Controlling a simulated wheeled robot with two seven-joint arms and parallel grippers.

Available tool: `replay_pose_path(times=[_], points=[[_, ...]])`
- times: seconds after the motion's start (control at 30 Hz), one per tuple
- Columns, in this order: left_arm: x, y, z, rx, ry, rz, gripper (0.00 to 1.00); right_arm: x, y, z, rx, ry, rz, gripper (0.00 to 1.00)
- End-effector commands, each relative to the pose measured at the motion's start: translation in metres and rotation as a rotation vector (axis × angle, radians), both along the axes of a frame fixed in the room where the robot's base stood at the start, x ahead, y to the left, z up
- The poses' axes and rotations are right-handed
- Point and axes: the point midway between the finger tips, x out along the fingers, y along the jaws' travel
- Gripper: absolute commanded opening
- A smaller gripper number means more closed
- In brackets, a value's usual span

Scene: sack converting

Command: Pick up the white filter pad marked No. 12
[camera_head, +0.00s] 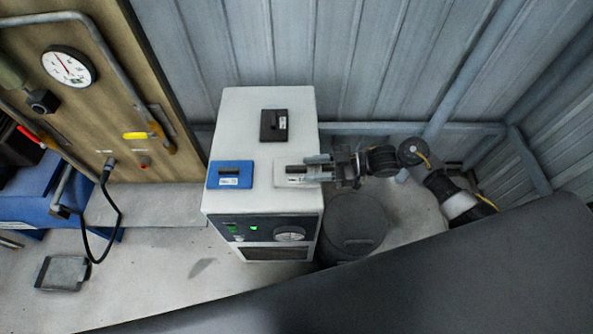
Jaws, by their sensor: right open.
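A white pad (284,180) with a small label lies on the light top of a cabinet (240,118), near its right edge. The label is too small to read. My right gripper (312,168) comes in from the right, with its open fingers at the right part of the white pad and partly covering it. I cannot tell whether the fingers touch it. A blue pad (230,170) with a label lies at the left front of the same top, and a black pad (268,122) with a label lies farther back. My left gripper is not in view.
The cabinet front carries a dial (290,235) and a green light. A dark round bin (354,222) stands just right of the cabinet, below my right arm. A wooden panel (110,70) with a gauge and pipes stands at the left. Corrugated metal walls (380,60) close off the back.

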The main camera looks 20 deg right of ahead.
Motion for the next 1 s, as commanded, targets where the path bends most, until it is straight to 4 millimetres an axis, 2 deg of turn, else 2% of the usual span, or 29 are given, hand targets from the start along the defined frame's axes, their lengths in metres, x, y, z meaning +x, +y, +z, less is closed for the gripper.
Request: replay_pose_path(times=[0.3,0.63,0.93,1.0], points=[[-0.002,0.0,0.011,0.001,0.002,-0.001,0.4,0.017,0.04,-0.005,0.003,0.0,-0.001,0.4],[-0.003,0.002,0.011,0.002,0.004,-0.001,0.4,0.019,0.046,-0.008,0.001,0.0,-0.001,0.4],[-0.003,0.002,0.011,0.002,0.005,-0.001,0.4,0.018,0.046,-0.008,0.001,0.001,-0.001,0.01],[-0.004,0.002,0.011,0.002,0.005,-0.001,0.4,0.018,0.046,-0.008,0.001,0.001,-0.001,0.0]])
